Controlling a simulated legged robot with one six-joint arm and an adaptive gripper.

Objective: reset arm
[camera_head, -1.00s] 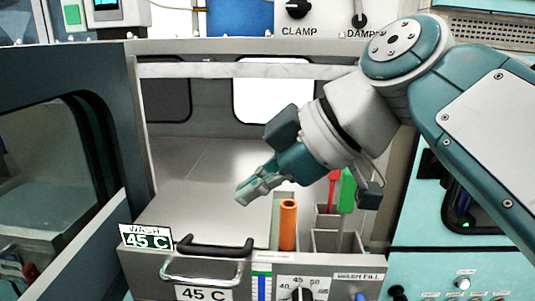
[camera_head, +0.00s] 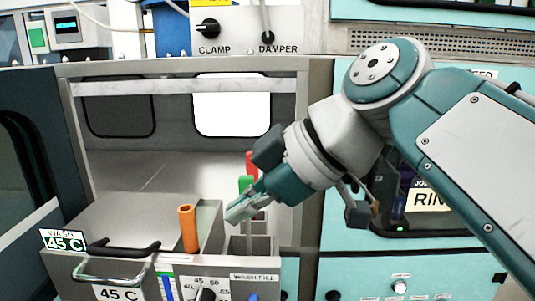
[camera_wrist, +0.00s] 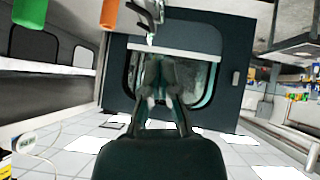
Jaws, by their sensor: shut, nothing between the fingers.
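My gripper (camera_head: 244,208) is shut and empty in the head view. It is in front of the open wash bay, above the small compartments at the right end of the wash unit. The teal arm (camera_head: 448,120) reaches in from the right. In the wrist view the gripper's fingers (camera_wrist: 160,95) point toward a dark windowed door. They look closed together, with nothing held.
An orange tube (camera_head: 188,228) stands left of my gripper. Green (camera_head: 246,184) and red (camera_head: 252,165) handles stand just behind the gripper. The wash unit has a black lid handle (camera_head: 124,247) and a 45 C sign (camera_head: 64,240). A clamp and damper panel (camera_head: 237,30) is above.

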